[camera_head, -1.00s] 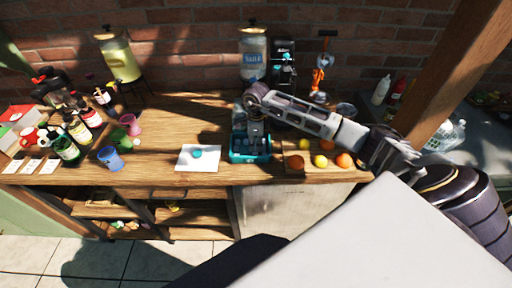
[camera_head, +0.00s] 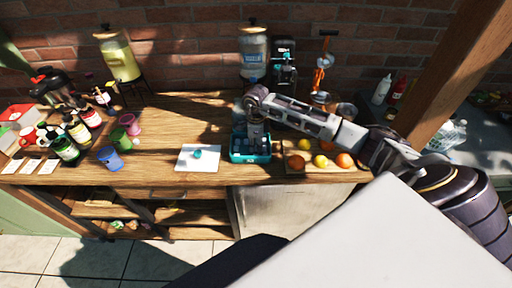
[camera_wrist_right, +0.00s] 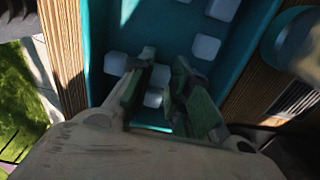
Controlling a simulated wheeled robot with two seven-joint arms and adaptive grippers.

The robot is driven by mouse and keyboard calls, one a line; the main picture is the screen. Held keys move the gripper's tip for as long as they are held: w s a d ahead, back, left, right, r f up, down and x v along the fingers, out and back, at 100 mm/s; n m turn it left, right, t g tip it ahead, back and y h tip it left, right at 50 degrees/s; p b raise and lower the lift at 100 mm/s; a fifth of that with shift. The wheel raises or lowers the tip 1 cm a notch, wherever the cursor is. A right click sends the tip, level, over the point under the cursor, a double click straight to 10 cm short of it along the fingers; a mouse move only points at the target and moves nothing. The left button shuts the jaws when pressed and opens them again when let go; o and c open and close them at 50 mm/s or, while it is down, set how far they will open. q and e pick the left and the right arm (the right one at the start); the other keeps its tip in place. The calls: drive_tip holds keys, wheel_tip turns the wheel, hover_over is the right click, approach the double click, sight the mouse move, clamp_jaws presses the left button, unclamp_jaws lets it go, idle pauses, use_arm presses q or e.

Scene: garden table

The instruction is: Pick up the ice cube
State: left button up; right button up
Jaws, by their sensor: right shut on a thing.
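The teal ice tray (camera_head: 250,158) stands on the wooden table near its front edge, with several pale ice cubes in it. In the right wrist view the teal tray (camera_wrist_right: 128,40) fills the middle, with cubes lying apart on its floor. My right gripper (camera_wrist_right: 160,76) points down into the tray, its two fingers close around a whitish ice cube (camera_wrist_right: 158,78). The fingers hide part of this cube; whether it is clear of the floor I cannot tell. In the head view my right gripper (camera_head: 257,142) is small and dark over the tray. My left gripper is not in view.
Right of the tray, a wooden board (camera_head: 312,167) holds oranges and lemons. Left of it lies a white board (camera_head: 200,165) with a small teal item. Cups and bottles crowd the left; a glass dispenser (camera_head: 254,50) stands behind. Between them the tabletop is mostly bare.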

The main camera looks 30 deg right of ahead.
sight(256, 146)
wheel_tip(256, 146, up, 10)
drive_tip(key=b, duration=0.2)
idle(0.6)
drive_tip(key=shift+a, duration=0.1)
idle(0.5)
